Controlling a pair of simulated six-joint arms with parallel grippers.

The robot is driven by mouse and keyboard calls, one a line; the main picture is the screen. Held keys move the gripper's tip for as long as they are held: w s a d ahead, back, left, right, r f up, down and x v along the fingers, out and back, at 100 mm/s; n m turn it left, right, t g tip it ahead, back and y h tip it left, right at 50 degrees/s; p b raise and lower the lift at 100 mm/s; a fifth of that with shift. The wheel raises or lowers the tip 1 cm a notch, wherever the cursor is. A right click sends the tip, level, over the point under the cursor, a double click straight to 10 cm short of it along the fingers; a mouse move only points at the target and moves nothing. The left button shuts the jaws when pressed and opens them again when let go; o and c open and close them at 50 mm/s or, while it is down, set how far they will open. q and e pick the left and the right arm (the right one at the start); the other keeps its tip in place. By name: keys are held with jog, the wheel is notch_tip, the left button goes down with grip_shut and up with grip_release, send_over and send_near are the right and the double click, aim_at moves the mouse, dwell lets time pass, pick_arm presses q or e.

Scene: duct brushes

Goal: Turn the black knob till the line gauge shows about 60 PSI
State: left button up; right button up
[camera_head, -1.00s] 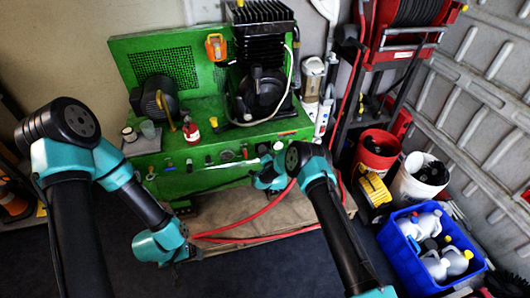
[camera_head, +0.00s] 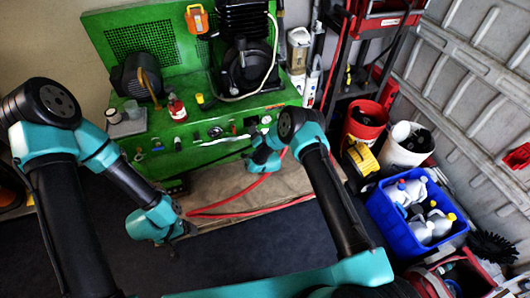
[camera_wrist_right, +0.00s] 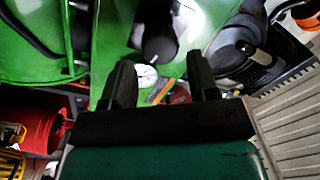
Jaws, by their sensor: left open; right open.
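The black knob (camera_wrist_right: 160,42), with a pale pointer line, shows in the right wrist view on the green machine's front. A small white-faced gauge (camera_wrist_right: 146,76) sits close to it, its reading too small to make out. My right gripper (camera_wrist_right: 161,76) is open and empty, its two dark fingers pointing at the panel on either side of the knob's line; contact is not visible. In the head view my right gripper (camera_head: 250,150) is by the panel's right part, partly hidden by my arm. My left gripper (camera_head: 182,230) is low in front of the machine, away from the panel.
The green machine (camera_head: 170,163) carries other fittings and a round gauge (camera_head: 215,132) on its front. A red hose (camera_head: 235,208) lies before it. A blue crate (camera_head: 400,238) of bottles, a red bucket (camera_head: 364,122) and a white bucket (camera_head: 403,146) stand to the right.

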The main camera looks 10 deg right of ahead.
jog(key=s+d, duration=0.2)
jog(key=s, duration=1)
jog(key=shift+s+f, duration=0.2)
jog(key=shift+s, duration=0.05)
jog(key=shift+d, duration=0.15)
jog(key=s+d+n+g, duration=0.2)
jog(key=s+g, duration=0.3)
jog(key=s, duration=0.5)
jog(key=s+d+r+n+g, duration=0.1)
jog(key=s+d+g, duration=0.3)
jog(key=s, duration=0.7)
jog(key=s+d+r+n+g, duration=0.1)
jog(key=s+d+n+g, duration=0.2)
jog(key=s+g, duration=0.5)
jog(key=s+n, duration=0.1)
jog(key=s, duration=0.2)
jog(key=shift+s+d+r+y, duration=0.2)
jog(key=shift+d+y, duration=0.1)
jog(key=shift+d, duration=0.1)
dwell(0.5)
